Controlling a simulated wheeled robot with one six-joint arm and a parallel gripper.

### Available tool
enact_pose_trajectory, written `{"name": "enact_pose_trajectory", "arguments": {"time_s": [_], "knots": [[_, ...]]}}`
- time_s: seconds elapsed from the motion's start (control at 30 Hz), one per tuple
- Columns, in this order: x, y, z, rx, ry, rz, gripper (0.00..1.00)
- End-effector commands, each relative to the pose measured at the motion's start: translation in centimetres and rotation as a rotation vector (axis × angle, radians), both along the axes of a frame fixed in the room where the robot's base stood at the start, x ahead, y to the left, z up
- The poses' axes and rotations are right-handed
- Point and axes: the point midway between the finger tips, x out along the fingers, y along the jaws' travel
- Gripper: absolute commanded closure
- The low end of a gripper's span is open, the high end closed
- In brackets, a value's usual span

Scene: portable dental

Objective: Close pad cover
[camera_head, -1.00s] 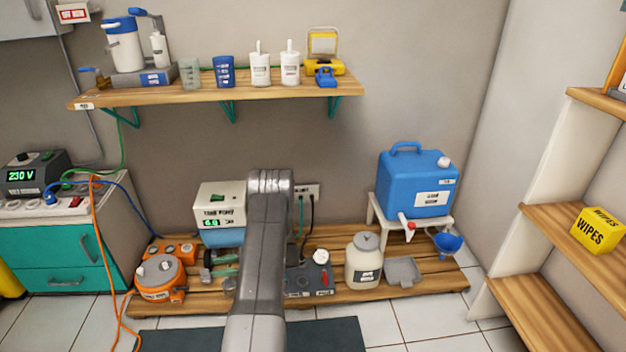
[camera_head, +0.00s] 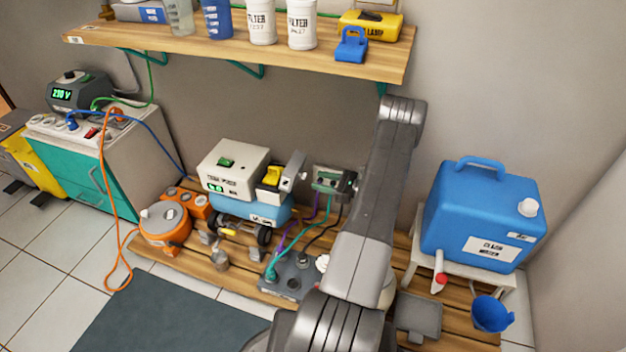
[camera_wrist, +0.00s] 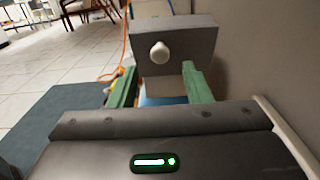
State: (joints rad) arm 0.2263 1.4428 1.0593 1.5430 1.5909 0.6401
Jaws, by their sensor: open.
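The pad cover, a grey flap with a white knob, stands raised in the head view (camera_head: 293,172), to the right of a yellow and black pad (camera_head: 270,178). In the wrist view the cover (camera_wrist: 190,40) is straight ahead, its knob (camera_wrist: 159,52) facing me. My gripper (camera_head: 326,181) is to the right of the cover, close to the wall and pointing left. In the wrist view my gripper's green fingers (camera_wrist: 158,75) are apart, with nothing held between them. I cannot tell the exact gap to the cover. The pad is hidden in the wrist view.
The white pump box (camera_head: 233,168) stands left of the pad, above a blue tank (camera_head: 250,208). Cables hang below my gripper to a grey box (camera_head: 290,278). The wooden shelf (camera_head: 240,60) is overhead. A blue jug (camera_head: 478,215) stands at right. The mat (camera_head: 165,315) is clear.

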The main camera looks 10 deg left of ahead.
Motion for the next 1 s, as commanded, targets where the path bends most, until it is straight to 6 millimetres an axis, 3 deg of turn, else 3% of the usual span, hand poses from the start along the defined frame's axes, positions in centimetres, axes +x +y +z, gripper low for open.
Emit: {"name": "enact_pose_trajectory", "arguments": {"time_s": [0.1,0.23,0.63,0.87,1.0], "knots": [[0.4,2.1,-0.1,0.0,-0.001,0.003,0.56],[0.7,3.5,0.0,0.001,-0.002,0.001,0.56],[0.8,4.2,0.1,0.0,-0.001,-0.001,0.56],[0.8,4.2,0.1,0.0,-0.001,-0.001,0.99],[0.8,4.2,0.1,0.0,-0.001,0.0,1.0]]}}
